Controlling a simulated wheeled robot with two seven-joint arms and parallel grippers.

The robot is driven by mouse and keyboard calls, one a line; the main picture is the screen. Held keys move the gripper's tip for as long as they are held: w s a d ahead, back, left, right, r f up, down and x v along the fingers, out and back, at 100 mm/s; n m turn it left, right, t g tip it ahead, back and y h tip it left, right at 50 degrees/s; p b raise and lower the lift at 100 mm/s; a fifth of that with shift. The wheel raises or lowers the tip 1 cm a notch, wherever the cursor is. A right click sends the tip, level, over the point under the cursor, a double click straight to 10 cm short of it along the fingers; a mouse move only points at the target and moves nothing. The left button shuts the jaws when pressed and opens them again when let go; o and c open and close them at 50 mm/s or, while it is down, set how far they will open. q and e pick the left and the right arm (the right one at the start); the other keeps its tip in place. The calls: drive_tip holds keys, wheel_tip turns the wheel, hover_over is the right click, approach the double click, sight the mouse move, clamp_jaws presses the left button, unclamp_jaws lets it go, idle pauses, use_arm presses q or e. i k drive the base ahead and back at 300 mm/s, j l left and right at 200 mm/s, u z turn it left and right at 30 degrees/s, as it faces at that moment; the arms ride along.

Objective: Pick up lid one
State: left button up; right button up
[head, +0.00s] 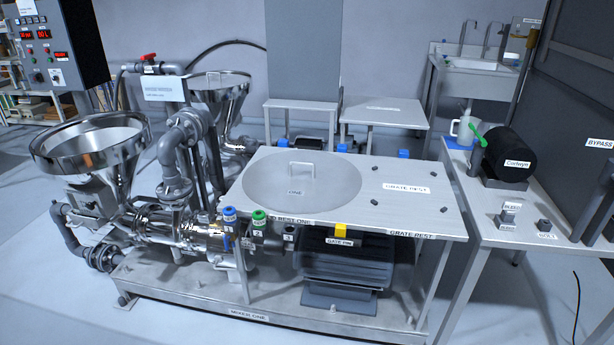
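Lid one (312,186) is a flat round grey metal disc with a label reading "ONE" near its front. It lies flat on the left part of a metal table top (430,222). A raised bar handle (288,169) stands up from the lid's middle, with nothing over it. Neither of my grippers shows in the head view.
Left of the table stand two metal hoppers (92,146) with grey pipes (188,135). A control box (50,50) hangs at upper left. Pegs and a "GRATE REST" label (406,188) occupy the table's right. A side bench (527,212) holds a black cylinder (510,153) and small blocks.

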sight(294, 182)
drive_tip(key=i+l+z, duration=0.25)
drive_tip(key=i+l, duration=0.8)
